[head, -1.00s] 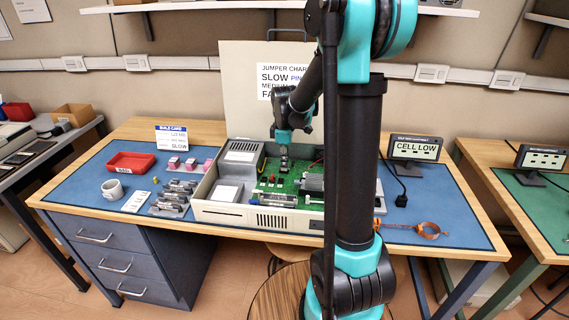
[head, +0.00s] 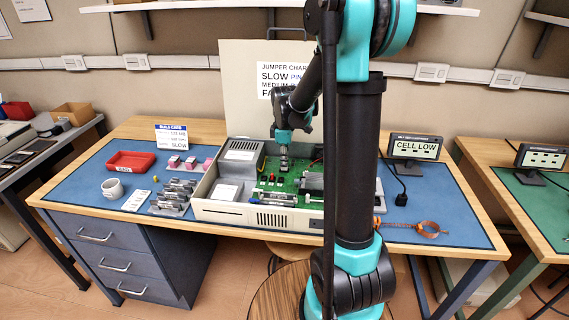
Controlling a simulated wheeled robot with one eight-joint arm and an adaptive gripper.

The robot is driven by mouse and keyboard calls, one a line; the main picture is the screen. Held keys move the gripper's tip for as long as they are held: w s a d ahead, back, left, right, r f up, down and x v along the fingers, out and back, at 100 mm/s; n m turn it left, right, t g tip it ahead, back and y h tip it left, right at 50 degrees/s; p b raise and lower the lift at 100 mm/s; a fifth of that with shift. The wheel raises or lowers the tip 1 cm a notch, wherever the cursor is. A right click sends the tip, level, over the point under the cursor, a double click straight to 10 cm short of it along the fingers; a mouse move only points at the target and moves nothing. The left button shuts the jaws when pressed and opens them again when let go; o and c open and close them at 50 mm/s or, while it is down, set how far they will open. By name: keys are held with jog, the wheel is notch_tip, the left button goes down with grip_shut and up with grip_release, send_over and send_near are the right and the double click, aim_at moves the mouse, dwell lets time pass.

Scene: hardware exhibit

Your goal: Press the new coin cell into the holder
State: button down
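My gripper (head: 284,158) points down over the green circuit board (head: 292,184) inside the open beige computer case (head: 232,212). Its fingertips are just above or at the board's back part. The fingers are too small to tell whether they are open or shut, or whether a coin cell is between them. The coin cell and its holder cannot be made out. A small display (head: 415,148) at the back right of the bench reads "CELL LOW".
The case lid (head: 240,95) stands upright behind the case. A copper-coloured strap (head: 428,229) lies right. My arm hides part of the case's right side.

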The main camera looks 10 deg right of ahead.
jog(key=c, duration=2.2)
grip_release()
jog(key=o, duration=0.6)
jog(key=shift+c, duration=0.2)
jog(key=o, duration=0.3)
jog(key=shift+r, duration=0.65)
jog(key=shift+r, duration=2.95)
